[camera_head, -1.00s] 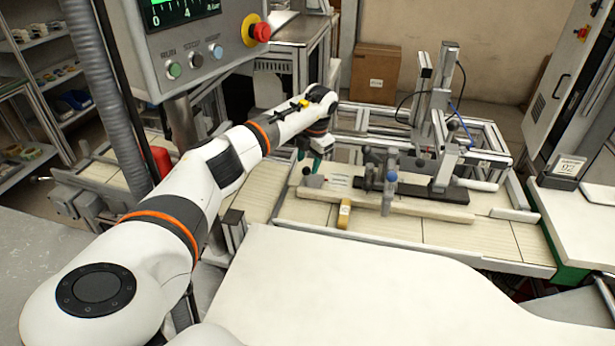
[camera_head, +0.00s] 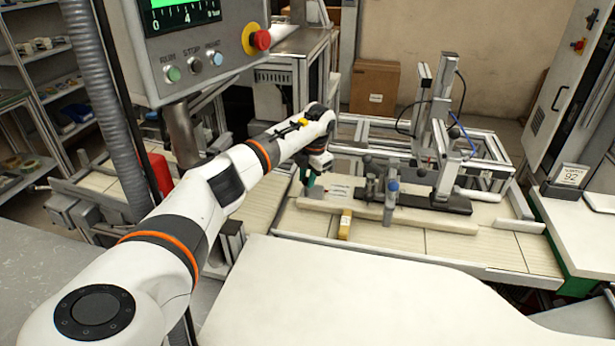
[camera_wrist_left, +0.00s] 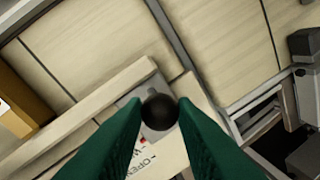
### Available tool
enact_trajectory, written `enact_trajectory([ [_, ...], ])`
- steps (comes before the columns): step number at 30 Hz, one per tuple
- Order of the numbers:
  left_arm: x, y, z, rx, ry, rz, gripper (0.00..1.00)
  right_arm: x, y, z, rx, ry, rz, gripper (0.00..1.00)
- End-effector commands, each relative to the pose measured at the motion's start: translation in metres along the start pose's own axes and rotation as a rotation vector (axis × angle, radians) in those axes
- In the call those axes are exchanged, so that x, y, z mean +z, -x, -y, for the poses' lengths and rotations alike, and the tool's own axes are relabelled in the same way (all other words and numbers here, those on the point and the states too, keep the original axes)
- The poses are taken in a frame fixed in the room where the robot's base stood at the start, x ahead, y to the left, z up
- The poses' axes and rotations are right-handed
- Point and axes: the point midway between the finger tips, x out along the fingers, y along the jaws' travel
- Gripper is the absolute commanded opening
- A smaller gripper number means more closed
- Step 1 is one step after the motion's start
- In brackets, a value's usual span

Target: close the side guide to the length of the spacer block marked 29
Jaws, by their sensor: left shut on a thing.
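My left gripper (camera_head: 307,184) is at the left end of the side guide, a long pale bar (camera_head: 430,220) on the slatted bed. In the left wrist view its green fingers (camera_wrist_left: 158,118) are shut on a round black knob (camera_wrist_left: 159,111). The knob stands over a grey plate beside a pale label with red and black print, partly hidden by the fingers. A yellow block (camera_head: 345,224) lies against the front of the bar; a tan block with a white label (camera_wrist_left: 14,104) also shows in the left wrist view. Its marking is too small to read. My right gripper is out of view.
A grey post with a blue top (camera_head: 391,200) and a dark rail (camera_head: 440,203) stand right of the gripper. A metal frame (camera_head: 440,120) rises behind. A control box (camera_head: 195,50) hangs at upper left. A pale table (camera_head: 350,295) fills the front.

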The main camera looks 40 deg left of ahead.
Motion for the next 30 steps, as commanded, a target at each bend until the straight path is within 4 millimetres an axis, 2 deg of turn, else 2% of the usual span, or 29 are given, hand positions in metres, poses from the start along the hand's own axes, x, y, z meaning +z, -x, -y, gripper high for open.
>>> enact_trajectory([
  [13, 0.001, -0.001, -0.001, 0.001, -0.001, 0.0, 0.0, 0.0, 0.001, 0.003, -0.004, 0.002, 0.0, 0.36],
  [14, 0.001, -0.001, -0.001, 0.001, -0.001, 0.0, 0.26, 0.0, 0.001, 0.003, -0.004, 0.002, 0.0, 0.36],
  [18, 0.001, -0.001, -0.001, 0.001, -0.001, 0.001, 0.46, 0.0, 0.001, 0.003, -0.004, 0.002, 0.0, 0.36],
  [26, 0.001, 0.0, -0.001, 0.0, 0.0, 0.0, 0.46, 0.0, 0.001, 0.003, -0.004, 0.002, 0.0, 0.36],
  [30, 0.0, 0.01, 0.0, 0.0, 0.0, -0.003, 0.46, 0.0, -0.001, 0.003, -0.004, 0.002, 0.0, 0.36],
])
